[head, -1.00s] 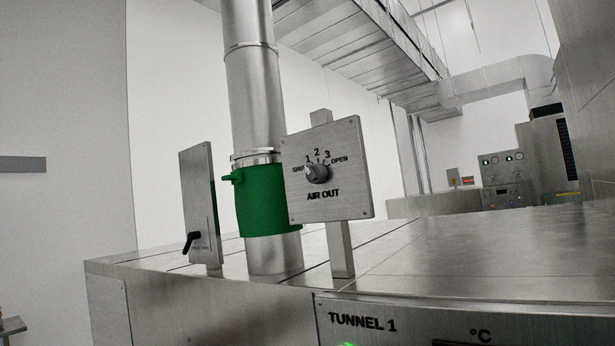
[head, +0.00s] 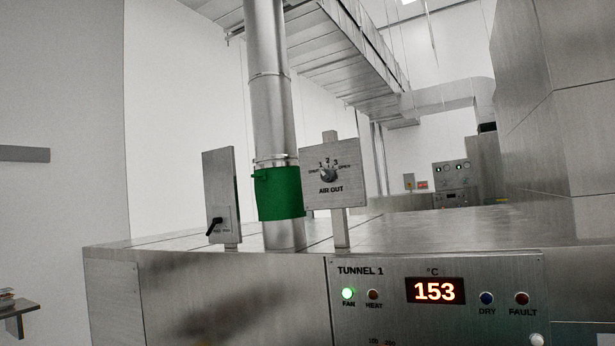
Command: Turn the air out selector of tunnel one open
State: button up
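The AIR OUT selector (head: 328,175) is a small round grey knob on a square metal plate (head: 346,196). The plate stands on a post on top of the tunnel one housing, right of the green-banded duct. Marks SHUT, 1, 2, 3 and OPEN run in an arc over the knob from left to right. The knob's pointer seems to lean to the upper left, toward the SHUT side, but it is too small to tell the exact mark. My gripper is not in view.
The TUNNEL 1 panel (head: 436,290) is below, with a lit 153 display (head: 435,290) and a green FAN lamp (head: 348,294). A vertical duct (head: 270,100) and a plate with a black lever (head: 214,226) stand left of the selector. The housing top (head: 440,223) is clear on the right.

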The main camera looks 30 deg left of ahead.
aim_at(328, 175)
jog(key=u, duration=0.6)
jog(key=i, duration=1.85)
jog(key=z, duration=0.6)
